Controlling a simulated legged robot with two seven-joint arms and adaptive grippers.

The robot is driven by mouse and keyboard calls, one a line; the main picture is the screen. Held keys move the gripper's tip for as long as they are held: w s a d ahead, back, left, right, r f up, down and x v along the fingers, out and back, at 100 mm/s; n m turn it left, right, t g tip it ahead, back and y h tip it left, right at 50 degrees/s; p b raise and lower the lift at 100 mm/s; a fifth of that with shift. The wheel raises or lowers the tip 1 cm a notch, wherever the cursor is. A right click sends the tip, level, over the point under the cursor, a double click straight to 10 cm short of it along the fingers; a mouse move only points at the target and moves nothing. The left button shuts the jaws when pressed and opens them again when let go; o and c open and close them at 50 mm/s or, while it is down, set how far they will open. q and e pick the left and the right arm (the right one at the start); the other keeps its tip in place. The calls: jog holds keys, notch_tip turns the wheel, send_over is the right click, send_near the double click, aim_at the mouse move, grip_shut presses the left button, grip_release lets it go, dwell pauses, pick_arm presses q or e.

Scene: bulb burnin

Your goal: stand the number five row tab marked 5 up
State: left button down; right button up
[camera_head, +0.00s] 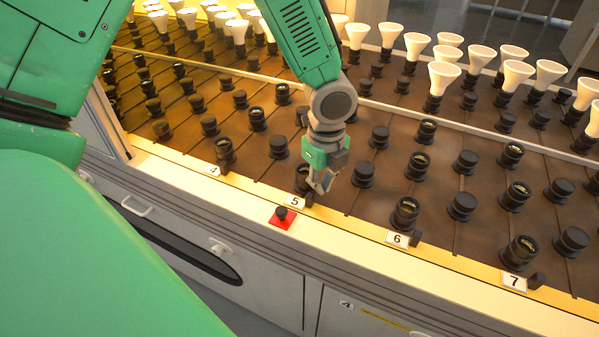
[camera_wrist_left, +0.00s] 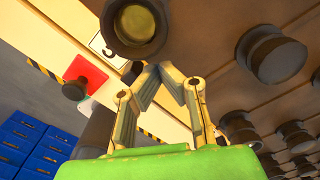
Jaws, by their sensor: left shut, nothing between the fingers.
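The white label marked 5 (camera_head: 295,202) is on the pale front ledge. The small dark row tab (camera_head: 309,199) sits just right of it, partly hidden by my left gripper; I cannot tell whether it lies flat or stands. My left gripper (camera_head: 323,188) points down just above and right of the tab, fingers together and empty. In the left wrist view the closed fingertips (camera_wrist_left: 158,71) are beside the dark tab (camera_wrist_left: 132,72), below an open socket (camera_wrist_left: 137,25). I cannot tell whether they touch the tab. My right gripper is not in view.
A red base with a black button (camera_head: 282,216) is on the ledge left of label 5. Labels 6 (camera_head: 397,239) and 7 (camera_head: 514,281) have dark tabs beside them. Rows of black sockets cover the brown board (camera_head: 340,190). White bulbs (camera_head: 443,77) stand farther back.

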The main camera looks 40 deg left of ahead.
pick_arm(q)
jog(key=shift+a+f, duration=0.2)
jog(key=shift+a, duration=0.1)
jog(key=shift+d+f, duration=0.25)
jog(key=shift+f, duration=0.1)
dwell(0.4)
jog(key=shift+a+r, duration=0.15)
jog(key=shift+r, duration=0.15)
jog(key=shift+r+p, duration=0.25)
jog(key=shift+p, duration=0.45)
